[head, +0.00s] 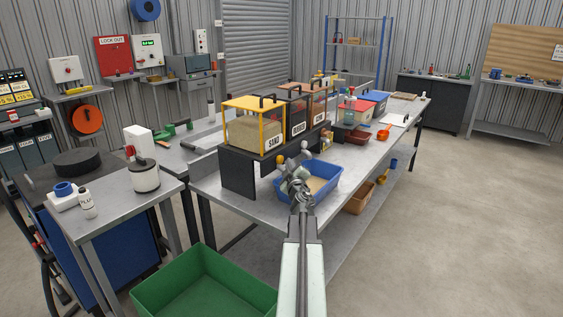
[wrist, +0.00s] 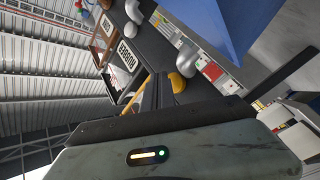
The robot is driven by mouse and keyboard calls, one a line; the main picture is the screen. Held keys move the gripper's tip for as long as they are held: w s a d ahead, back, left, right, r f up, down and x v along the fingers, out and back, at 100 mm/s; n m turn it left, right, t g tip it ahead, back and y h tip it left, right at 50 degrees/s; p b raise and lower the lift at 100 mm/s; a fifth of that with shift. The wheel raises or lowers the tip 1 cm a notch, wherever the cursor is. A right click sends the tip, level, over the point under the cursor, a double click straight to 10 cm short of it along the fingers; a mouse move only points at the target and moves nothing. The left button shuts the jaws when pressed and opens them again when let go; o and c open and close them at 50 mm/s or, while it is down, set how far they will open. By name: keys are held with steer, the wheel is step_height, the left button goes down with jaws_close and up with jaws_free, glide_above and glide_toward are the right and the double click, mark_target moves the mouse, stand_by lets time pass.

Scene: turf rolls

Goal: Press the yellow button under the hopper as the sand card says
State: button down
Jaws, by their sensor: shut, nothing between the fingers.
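The sand hopper (head: 255,122) has a yellow frame, holds sand and bears a SAND label. It stands on a black stand (head: 238,173) on the long bench. My gripper (head: 300,178) is shut and empty in front of the stand, over the blue tray. In the wrist view, my shut fingers (wrist: 156,88) point at the stand's dark front. A yellow domed button (wrist: 178,82) lies right beside the fingertips; I cannot tell whether they touch. A card with red, white and black patches (wrist: 212,71) is beyond it, its writing too small to read.
A blue tray (head: 332,184) with sand-coloured contents sits below my gripper. Grey curved spouts (wrist: 184,46) stick out near the button. More hoppers (head: 297,112) stand behind the sand one. A green bin (head: 205,280) is on the floor; the floor at right is clear.

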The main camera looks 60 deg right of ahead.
stand_by(0.3)
steer(key=shift+w, duration=0.4)
steer(key=shift+w, duration=0.65)
stand_by(0.6)
stand_by(0.5)
steer(key=shift+s, duration=1)
steer(key=shift+s, duration=0.15)
steer(key=s, duration=0.4)
steer(key=shift+s, duration=0.4)
